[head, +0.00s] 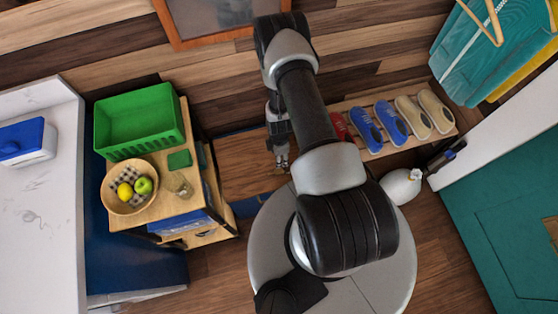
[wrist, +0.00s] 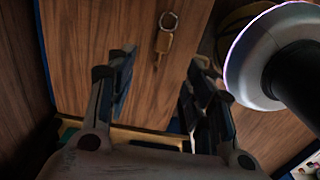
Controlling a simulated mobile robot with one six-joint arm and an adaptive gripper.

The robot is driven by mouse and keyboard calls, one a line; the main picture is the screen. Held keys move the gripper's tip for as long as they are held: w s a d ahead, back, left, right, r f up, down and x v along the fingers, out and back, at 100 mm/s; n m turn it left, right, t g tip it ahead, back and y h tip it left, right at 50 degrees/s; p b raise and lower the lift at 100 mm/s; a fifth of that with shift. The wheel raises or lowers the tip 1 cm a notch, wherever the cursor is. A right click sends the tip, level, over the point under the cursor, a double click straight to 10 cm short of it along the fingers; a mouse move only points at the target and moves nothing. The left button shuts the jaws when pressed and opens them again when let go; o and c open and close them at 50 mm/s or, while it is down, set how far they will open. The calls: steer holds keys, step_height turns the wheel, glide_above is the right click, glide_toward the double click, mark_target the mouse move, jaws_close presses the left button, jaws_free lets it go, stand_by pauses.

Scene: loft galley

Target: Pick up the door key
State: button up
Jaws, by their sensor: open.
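The door key (wrist: 163,42) is a small brass-coloured piece with a ring at its upper end. It rests on a brown wooden surface (wrist: 90,35) in the wrist view. My gripper (wrist: 162,62) is open, with a dark finger on either side of the picture's middle. The key shows in the gap beyond the fingertips, and nothing is between the fingers. In the head view my gripper (head: 281,161) points down over the wooden bench top (head: 238,165); I cannot make out the key there.
A wooden stand on the left holds a green crate (head: 138,126) and a fruit bowl (head: 117,205). Shoes, including a blue pair (head: 378,128), line a rack on the right. A white bottle (head: 402,186) stands below the rack. A teal door (head: 510,220) is at far right.

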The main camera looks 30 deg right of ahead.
steer(key=b, duration=0.2)
glide_above(278, 171)
steer(key=f, duration=0.8)
steer(key=shift+w+d+f, duration=0.15)
steer(key=shift+d+f, duration=0.2)
steer(key=shift+s+a+f+b, duration=0.15)
steer(key=shift+f+b, duration=0.5)
steer(key=shift+f, duration=0.65)
steer(key=shift+s+a+f+b, duration=0.15)
steer(key=shift+f+b, duration=0.5)
steer(key=shift+f, duration=0.65)
steer(key=shift+w, duration=0.1)
steer(key=shift+c, duration=0.3)
steer(key=c, duration=1)
steer(key=shift+r, duration=0.1)
